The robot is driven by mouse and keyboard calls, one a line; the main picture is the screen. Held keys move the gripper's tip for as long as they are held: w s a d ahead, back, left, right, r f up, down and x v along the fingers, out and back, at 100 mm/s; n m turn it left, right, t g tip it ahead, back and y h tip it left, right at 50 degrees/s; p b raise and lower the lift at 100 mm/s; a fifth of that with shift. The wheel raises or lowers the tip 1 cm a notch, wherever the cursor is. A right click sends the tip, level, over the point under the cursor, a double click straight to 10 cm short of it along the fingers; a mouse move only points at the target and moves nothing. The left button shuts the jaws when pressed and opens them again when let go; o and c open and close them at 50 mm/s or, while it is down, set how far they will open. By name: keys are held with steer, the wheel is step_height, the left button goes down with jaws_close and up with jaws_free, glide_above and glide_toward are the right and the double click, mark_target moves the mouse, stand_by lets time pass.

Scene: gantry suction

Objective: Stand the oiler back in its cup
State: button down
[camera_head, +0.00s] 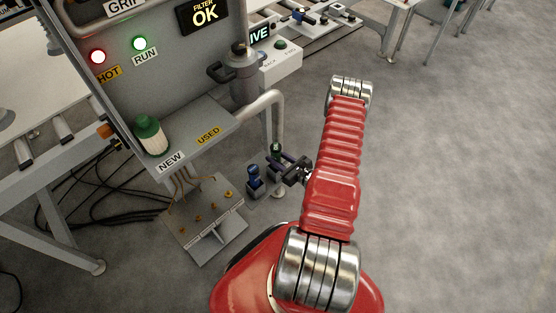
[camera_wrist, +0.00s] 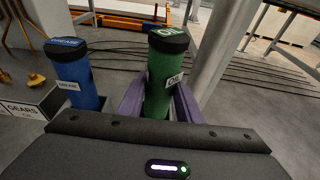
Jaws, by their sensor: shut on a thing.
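The oiler is a green cylinder with a black cap and an OIL label (camera_wrist: 166,75). It stands nearly upright between the two purple fingers of my gripper (camera_wrist: 160,102), which are shut on it. In the head view the oiler (camera_head: 277,147) is small, with my gripper (camera_head: 284,156) at its right side. My gripper's dark body hides the oiler's lower end in the wrist view. I cannot tell whether the oiler's base is inside a cup.
A grey sloped plate with several brass fittings (camera_head: 212,225) is left of the cups. A grey pipe post (camera_wrist: 223,45) rises close to the oiler's right. A shelf (camera_head: 215,115) holds a green-capped white filter (camera_head: 149,135). Open floor lies right of my arm.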

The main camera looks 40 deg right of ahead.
steer(key=shift+f, duration=1.25)
steer(key=c, duration=1.3)
jaws_free()
steer(key=shift+f, duration=0.1)
steer(key=shift+v, duration=6.05)
steer(key=shift+a, duration=0.1)
